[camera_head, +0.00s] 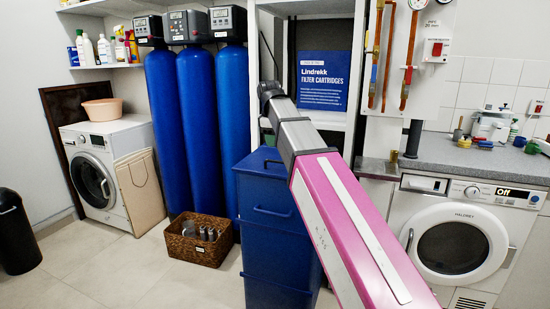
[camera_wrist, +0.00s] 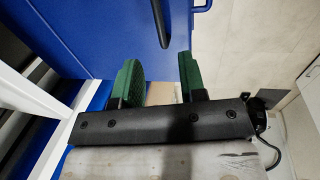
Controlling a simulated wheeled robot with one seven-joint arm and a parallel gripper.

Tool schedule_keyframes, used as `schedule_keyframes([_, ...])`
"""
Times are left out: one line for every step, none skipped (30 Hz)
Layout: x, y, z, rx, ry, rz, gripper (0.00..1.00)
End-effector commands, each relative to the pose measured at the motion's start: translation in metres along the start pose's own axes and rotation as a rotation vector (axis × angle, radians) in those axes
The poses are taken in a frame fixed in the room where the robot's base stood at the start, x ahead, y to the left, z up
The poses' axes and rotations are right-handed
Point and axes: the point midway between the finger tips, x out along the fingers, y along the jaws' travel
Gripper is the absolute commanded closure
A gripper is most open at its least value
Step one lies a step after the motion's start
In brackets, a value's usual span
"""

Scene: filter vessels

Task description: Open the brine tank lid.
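The brine tank (camera_head: 278,240) is a tall blue box in the middle of the head view, partly hidden behind my pink arm. Its blue lid (camera_head: 254,162) lies flat on top and looks closed. A flat blue surface with a slim dark handle (camera_wrist: 161,24) fills the upper part of the wrist view; it looks like the lid. My gripper (camera_wrist: 160,66) has two green fingers, spread apart with nothing between them. The handle lies just beyond the gap between the fingertips, and contact is not visible. In the head view my gripper is mostly hidden at the tank's rear.
Tall blue filter vessels (camera_head: 198,120) stand to the left of the tank, with a wicker basket (camera_head: 200,248) on the floor before them. A white shelf frame (camera_head: 254,70) stands behind the tank. A washer (camera_head: 455,245) under a counter is on the right.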

Motion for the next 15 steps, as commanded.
schedule_keyframes([0.01,-0.001,0.001,0.0,-0.001,-0.002,0.62])
schedule_keyframes([0.015,-0.001,0.001,0.0,-0.001,-0.002,0.62])
schedule_keyframes([0.021,-0.001,0.001,0.0,-0.001,-0.002,0.62])
schedule_keyframes([0.026,-0.001,0.001,0.0,-0.001,-0.002,0.62])
schedule_keyframes([0.031,-0.001,0.001,0.0,-0.001,-0.002,0.62])
schedule_keyframes([0.038,-0.001,0.0,0.0,-0.001,-0.002,0.62])
schedule_keyframes([0.043,-0.001,0.0,0.0,-0.001,-0.002,0.62])
schedule_keyframes([0.047,-0.001,0.0,-0.001,-0.001,-0.002,0.62])
schedule_keyframes([0.052,-0.001,0.0,-0.001,-0.001,-0.001,0.62])
schedule_keyframes([0.057,-0.001,0.0,-0.001,-0.001,-0.001,0.62])
schedule_keyframes([0.061,-0.001,0.0,-0.001,-0.001,-0.002,0.62])
schedule_keyframes([0.065,-0.001,0.0,-0.001,-0.001,-0.002,0.62])
schedule_keyframes([0.068,-0.001,0.0,-0.001,-0.001,-0.002,0.62])
schedule_keyframes([0.071,0.0,0.0,-0.001,-0.001,-0.001,0.62])
schedule_keyframes([0.074,0.0,0.0,-0.001,0.0,-0.001,0.62])
